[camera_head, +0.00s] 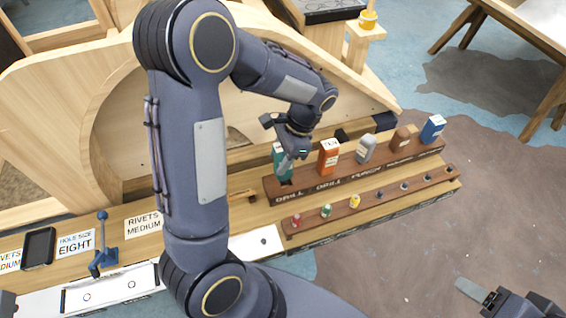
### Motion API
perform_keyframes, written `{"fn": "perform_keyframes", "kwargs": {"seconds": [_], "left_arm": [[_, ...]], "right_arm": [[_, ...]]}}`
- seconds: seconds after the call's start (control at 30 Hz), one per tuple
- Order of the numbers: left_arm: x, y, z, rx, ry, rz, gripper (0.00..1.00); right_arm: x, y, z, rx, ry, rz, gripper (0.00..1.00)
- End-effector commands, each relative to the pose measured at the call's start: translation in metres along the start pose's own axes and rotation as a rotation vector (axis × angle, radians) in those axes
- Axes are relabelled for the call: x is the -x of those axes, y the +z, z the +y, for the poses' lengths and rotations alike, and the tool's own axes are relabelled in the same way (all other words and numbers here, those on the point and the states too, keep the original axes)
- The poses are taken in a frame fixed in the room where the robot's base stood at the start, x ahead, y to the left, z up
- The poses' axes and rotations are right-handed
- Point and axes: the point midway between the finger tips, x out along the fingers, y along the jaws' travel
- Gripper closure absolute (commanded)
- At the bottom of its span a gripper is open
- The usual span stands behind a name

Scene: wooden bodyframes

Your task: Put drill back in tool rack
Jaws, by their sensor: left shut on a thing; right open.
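The tool rack (427,155) is a dark wooden strip on the bench with "DRILL" and "PUNCH" lettering on its front. A teal drill (283,172) stands at the rack's left end, above or in the leftmost slot; I cannot tell how deep it sits. My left gripper (290,157) is shut on the teal drill from above and partly hides it. An orange tool (328,158), a grey tool (365,149), a brown tool (400,140) and a blue tool (433,129) stand in the rack to the right. My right gripper (482,294) is open and empty at the lower right, away from the bench.
A lower wooden strip (384,195) in front holds several small coloured bits. A blue clamp-like tool (103,247), a black device (38,248) and label cards (143,223) lie on the bench at left. A wooden bodyframe (60,120) stands behind.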

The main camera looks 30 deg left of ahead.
Motion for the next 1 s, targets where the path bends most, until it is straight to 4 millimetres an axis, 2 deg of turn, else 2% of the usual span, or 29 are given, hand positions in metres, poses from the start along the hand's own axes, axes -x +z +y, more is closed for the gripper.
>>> {"fn": "perform_keyframes", "kwargs": {"seconds": [0.23, 0.4, 0.5, 1.0], "left_arm": [[-0.011, -0.016, -0.008, 0.001, 0.001, -0.002, 0.9], [-0.031, -0.024, -0.008, 0.001, 0.002, -0.003, 0.9], [-0.037, -0.027, -0.008, 0.002, 0.001, 0.0, 0.9], [-0.045, -0.03, -0.008, 0.002, 0.0, 0.001, 0.9]], "right_arm": [[0.002, -0.001, -0.001, 0.0, 0.0, 0.0, 0.4], [0.007, -0.003, -0.003, 0.0, 0.0, 0.0, 0.4], [0.007, -0.004, -0.003, 0.0, 0.0, 0.0, 0.4], [0.002, -0.001, -0.001, 0.0, 0.0, 0.0, 0.4]]}}
